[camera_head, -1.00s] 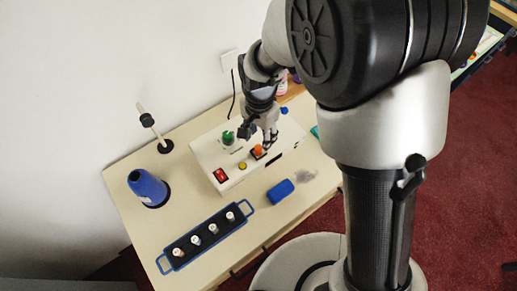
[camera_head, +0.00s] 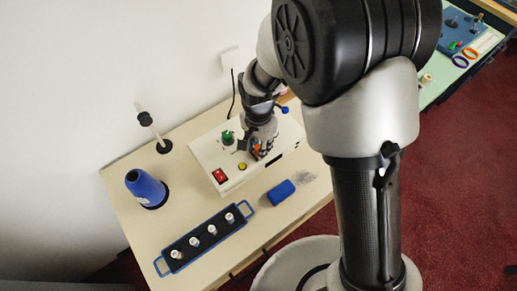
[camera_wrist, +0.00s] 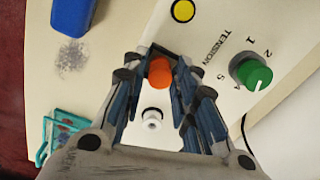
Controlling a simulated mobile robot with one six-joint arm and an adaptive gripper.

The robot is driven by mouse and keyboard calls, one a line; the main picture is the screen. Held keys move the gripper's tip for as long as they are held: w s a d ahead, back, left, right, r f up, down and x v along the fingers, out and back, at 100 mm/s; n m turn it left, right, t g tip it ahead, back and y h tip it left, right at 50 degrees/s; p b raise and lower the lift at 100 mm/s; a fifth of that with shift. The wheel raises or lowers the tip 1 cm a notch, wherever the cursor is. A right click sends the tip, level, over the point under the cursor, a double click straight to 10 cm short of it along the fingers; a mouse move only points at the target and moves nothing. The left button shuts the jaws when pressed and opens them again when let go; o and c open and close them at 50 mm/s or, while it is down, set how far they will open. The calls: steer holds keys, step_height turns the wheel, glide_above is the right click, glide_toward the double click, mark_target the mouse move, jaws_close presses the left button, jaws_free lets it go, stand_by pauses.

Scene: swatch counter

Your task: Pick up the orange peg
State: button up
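The orange peg (camera_wrist: 160,72) stands on the white control box (camera_wrist: 205,50), seen from above in the wrist view. My gripper (camera_wrist: 162,78) is open, with one finger on each side of the peg. Whether either finger touches it is hard to tell. In the head view my gripper (camera_head: 259,149) is low over the box (camera_head: 209,161) and partly covers the peg (camera_head: 257,148). The peg's lower part is hidden.
A green knob (camera_wrist: 254,74), a yellow button (camera_wrist: 183,11) and a red switch (camera_head: 220,175) are on the box. A white round part (camera_wrist: 152,118) lies between my fingers. A blue block (camera_head: 281,193), a blue rack (camera_head: 204,239) and a blue cone (camera_head: 146,187) stand nearby.

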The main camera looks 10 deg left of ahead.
steer(key=c, duration=0.4)
